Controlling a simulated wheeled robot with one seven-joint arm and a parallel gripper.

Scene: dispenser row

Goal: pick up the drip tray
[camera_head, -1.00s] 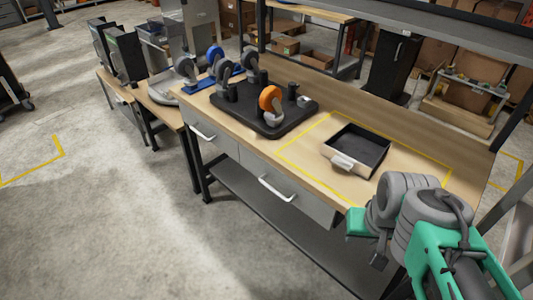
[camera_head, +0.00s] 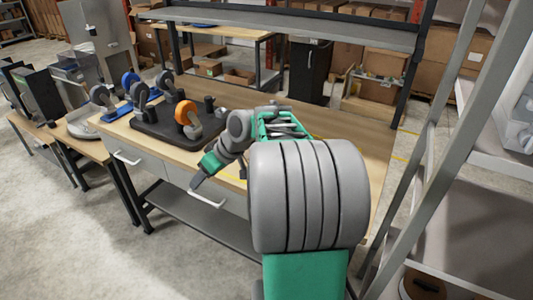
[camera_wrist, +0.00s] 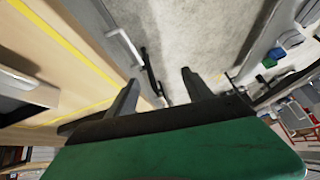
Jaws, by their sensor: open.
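The drip tray is taken to be the dark, open, shallow box with a light handle that sat inside the yellow outline on the bench a second ago. In the head view my arm hides it now. In the wrist view part of the tray (camera_wrist: 25,92) shows at the left edge, on the wood. My gripper (camera_wrist: 160,92) is open and empty, its two dark fingers spread apart. In the head view my gripper (camera_head: 197,181) hangs at the bench's front edge, pointing down and left, apart from the tray.
The wooden bench (camera_head: 345,150) has drawers with pale handles (camera_head: 207,198) below its front edge. A black stand (camera_head: 155,128) with caster wheels, one orange (camera_head: 187,114), stands left of my gripper. A grey shelf (camera_head: 285,28) spans the bench's back. A metal rack (camera_head: 440,130) rises at right.

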